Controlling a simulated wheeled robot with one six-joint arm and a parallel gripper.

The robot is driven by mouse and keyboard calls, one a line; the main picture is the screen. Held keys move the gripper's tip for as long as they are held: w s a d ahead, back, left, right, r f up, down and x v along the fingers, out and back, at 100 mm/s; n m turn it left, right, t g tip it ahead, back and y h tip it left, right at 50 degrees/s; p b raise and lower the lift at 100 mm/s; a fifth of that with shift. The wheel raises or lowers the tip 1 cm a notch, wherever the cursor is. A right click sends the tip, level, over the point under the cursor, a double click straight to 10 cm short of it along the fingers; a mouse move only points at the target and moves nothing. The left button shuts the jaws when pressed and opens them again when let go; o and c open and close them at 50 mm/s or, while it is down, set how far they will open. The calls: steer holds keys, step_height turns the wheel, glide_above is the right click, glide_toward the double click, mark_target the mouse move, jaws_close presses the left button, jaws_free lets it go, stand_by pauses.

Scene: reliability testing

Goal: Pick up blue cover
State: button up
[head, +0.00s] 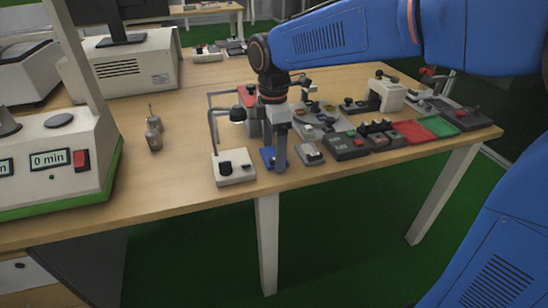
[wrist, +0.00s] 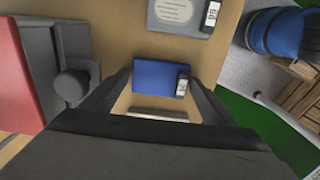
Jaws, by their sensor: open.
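The blue cover (head: 267,158) lies flat on the wooden table near its front edge, partly hidden behind my gripper in the head view. My gripper (head: 281,163) points down over the table at the cover. In the wrist view my gripper (wrist: 160,85) has its fingers apart, one on each side of the cover. I cannot tell whether the fingers touch it.
A white box with a black knob (head: 234,170) stands close left of my gripper. A small grey device (head: 310,154) and a dark box (head: 346,147) stand close right. Red (head: 409,132) and green (head: 438,126) panels lie farther right. Left of the white box, the table is mostly clear.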

mark_target(274, 155)
steer(key=c, duration=0.8)
step_height(274, 155, up, 10)
steer(key=shift+r, duration=0.1)
